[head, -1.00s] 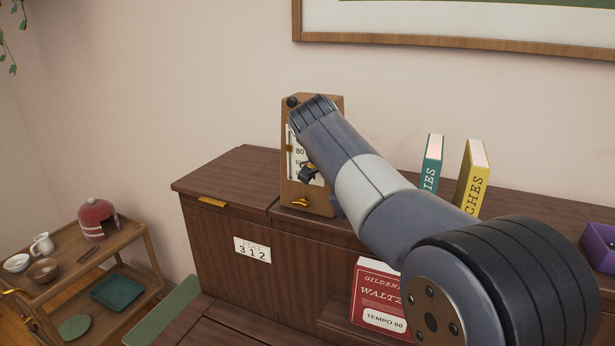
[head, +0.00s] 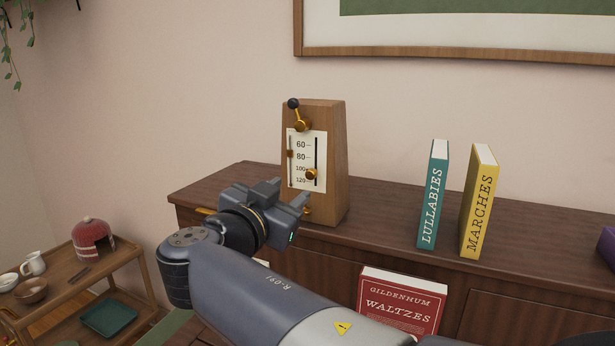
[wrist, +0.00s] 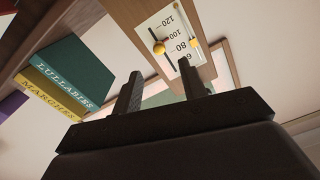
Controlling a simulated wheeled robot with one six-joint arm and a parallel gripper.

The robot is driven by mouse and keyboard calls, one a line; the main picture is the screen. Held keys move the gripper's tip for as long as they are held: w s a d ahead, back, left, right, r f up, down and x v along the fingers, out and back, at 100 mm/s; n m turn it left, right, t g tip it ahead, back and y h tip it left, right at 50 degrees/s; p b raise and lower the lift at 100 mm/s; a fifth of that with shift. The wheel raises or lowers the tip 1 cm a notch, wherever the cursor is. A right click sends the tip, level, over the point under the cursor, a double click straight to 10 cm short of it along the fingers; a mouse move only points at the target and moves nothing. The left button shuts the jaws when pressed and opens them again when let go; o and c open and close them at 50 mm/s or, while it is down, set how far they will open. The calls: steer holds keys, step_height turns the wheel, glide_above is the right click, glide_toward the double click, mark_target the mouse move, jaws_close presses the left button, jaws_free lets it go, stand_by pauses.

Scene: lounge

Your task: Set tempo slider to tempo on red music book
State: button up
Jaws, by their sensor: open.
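The wooden metronome (head: 336,150) stands on the cabinet, its scale plate reading 60, 80, 100, 120 downward. A round gold knob (head: 311,174) sits in the right slot, between 100 and 120. A small gold block (head: 290,154) is on the left slot near 80. In the wrist view the plate (wrist: 166,28) is upside down, with the round knob (wrist: 159,47) beyond my fingers. The red Waltzes book (head: 402,300) stands lower; my arm hides its tempo label now. My gripper (head: 284,194) is open and empty, below and in front of the metronome; its fingers (wrist: 160,72) are apart.
A teal Lullabies book (head: 434,195) and yellow Marches book (head: 479,202) stand right of the metronome on the cabinet top (head: 380,212). A black-tipped lever (head: 293,103) leans left at the metronome's top. A wooden cart (head: 118,262) with dishes stands at the left.

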mark_target(310, 176)
steer(key=p+x, duration=0.3)
steer(key=x, duration=0.5)
steer(key=shift+w+d, duration=0.2)
steer(key=shift+w, duration=0.15)
steer(key=shift+c, duration=0.2)
jaws_close()
